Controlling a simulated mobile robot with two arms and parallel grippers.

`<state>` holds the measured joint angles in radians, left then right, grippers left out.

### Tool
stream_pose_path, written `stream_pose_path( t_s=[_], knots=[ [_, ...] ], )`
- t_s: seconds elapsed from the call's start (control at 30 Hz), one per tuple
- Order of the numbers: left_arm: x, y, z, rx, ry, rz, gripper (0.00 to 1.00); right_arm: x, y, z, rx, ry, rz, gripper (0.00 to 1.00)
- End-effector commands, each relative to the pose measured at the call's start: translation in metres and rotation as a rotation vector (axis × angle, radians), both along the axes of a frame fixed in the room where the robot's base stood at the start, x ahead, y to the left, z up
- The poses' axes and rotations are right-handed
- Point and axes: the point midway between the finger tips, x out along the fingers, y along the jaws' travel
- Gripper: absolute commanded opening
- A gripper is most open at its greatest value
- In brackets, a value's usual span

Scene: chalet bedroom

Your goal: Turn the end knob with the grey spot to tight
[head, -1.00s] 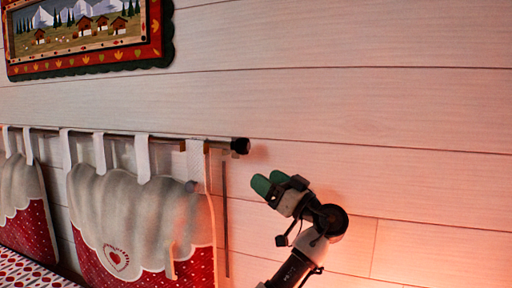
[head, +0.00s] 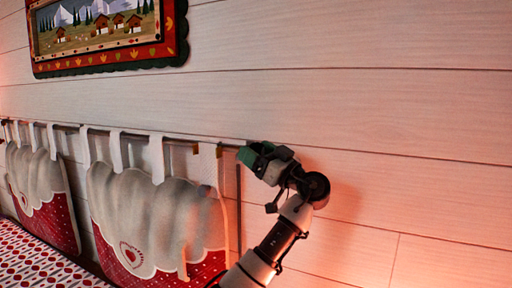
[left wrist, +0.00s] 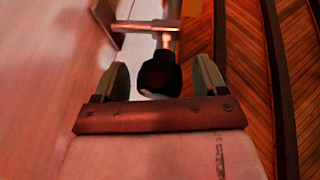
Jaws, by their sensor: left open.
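A dark curtain-style rod (head: 140,133) runs along the wall above hanging cushions. Its black end knob (left wrist: 160,75) shows in the left wrist view, between my two green-grey fingers, with a small gap on each side. My left gripper (head: 250,156) is open at the rod's right end; it also shows in the left wrist view (left wrist: 160,82). In the head view the gripper largely hides the knob. My right gripper is not in view.
A pale plank wall (head: 400,110) lies close behind the gripper. Red and cream cushions (head: 160,225) hang by white loops from the rod, left of my arm. A framed chalet picture (head: 105,35) hangs above. A bracket (left wrist: 150,25) holds the rod near the knob.

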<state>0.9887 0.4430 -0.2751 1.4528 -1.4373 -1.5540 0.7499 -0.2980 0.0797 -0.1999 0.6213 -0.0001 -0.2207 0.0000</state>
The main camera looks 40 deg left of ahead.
Motion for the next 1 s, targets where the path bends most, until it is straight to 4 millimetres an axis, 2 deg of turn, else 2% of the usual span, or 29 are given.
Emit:
stream_pose_path(
  t_s=[0.1,0.37,0.67,1.0],
  knots=[
    [-0.0004,0.0048,0.0018,-0.001,0.0,-0.001,0.72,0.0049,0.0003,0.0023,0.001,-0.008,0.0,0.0],
    [-0.0003,0.0053,0.0013,-0.001,0.0,-0.001,0.71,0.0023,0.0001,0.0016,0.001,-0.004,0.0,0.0],
    [-0.0004,0.0051,0.0013,-0.001,0.0,-0.001,0.25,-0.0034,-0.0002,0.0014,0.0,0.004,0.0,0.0],
    [-0.0008,0.005,0.0005,-0.018,0.045,-0.001,0.23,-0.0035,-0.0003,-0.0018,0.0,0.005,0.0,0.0]
  ],
)
